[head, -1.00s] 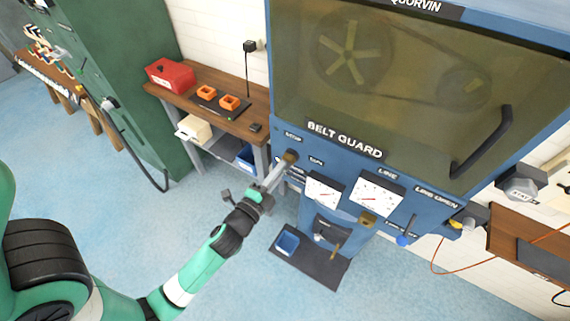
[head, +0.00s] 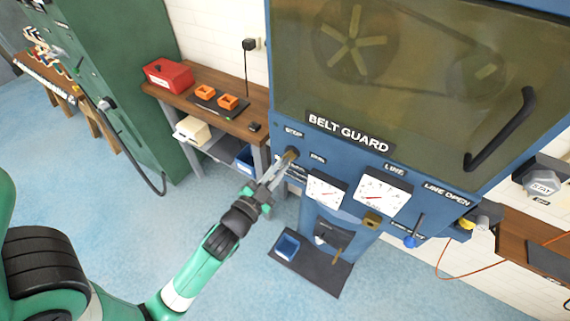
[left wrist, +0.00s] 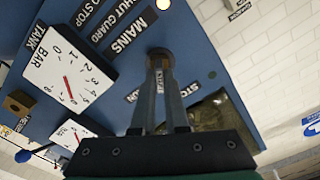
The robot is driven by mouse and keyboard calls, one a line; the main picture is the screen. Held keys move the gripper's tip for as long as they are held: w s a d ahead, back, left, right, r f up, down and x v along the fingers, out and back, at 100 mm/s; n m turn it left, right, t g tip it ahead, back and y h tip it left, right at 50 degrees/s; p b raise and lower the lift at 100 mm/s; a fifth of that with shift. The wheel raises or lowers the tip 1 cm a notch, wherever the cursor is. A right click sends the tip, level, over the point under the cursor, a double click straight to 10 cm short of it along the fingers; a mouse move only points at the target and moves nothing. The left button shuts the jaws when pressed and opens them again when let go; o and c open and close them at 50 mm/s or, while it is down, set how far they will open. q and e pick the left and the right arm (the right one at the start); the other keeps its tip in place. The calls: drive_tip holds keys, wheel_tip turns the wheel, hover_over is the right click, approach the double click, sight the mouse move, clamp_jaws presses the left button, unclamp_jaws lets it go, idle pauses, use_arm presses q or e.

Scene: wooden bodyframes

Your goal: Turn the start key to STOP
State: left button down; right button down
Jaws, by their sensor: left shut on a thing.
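The start key (head: 291,154) is a small brass-coloured piece on the left of the blue machine front, below a STOP label (head: 293,132). It also shows in the left wrist view (left wrist: 160,56), at the far end of the fingers beside the MAINS label (left wrist: 132,37). My left gripper (head: 281,168) reaches up to it from the lower left and is shut on it. The fingers (left wrist: 160,72) hide part of the key and the label behind it, so its exact pointing is hard to tell. My right gripper is in no view.
Two white gauges (head: 381,190) sit right of the key. A belt guard (head: 400,95) with a dark handle (head: 501,130) is above. A blue-tipped lever (head: 411,241) is lower right. A wooden bench (head: 215,115) stands left. The floor (head: 215,285) around my forearm is clear.

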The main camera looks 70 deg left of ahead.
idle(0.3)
use_arm(q)
drive_tip(key=shift+f+n+b, duration=0.1)
drive_tip(key=shift+n+b, duration=0.45)
drive_tip(key=shift+n, duration=0.35)
drive_tip(key=n+b, duration=0.2)
drive_tip(key=n, duration=0.2)
drive_tip(key=c, duration=1.2)
unclamp_jaws()
drive_tip(key=shift+n, duration=0.3)
drive_tip(key=shift+c, duration=0.2)
drive_tip(key=o, duration=0.4)
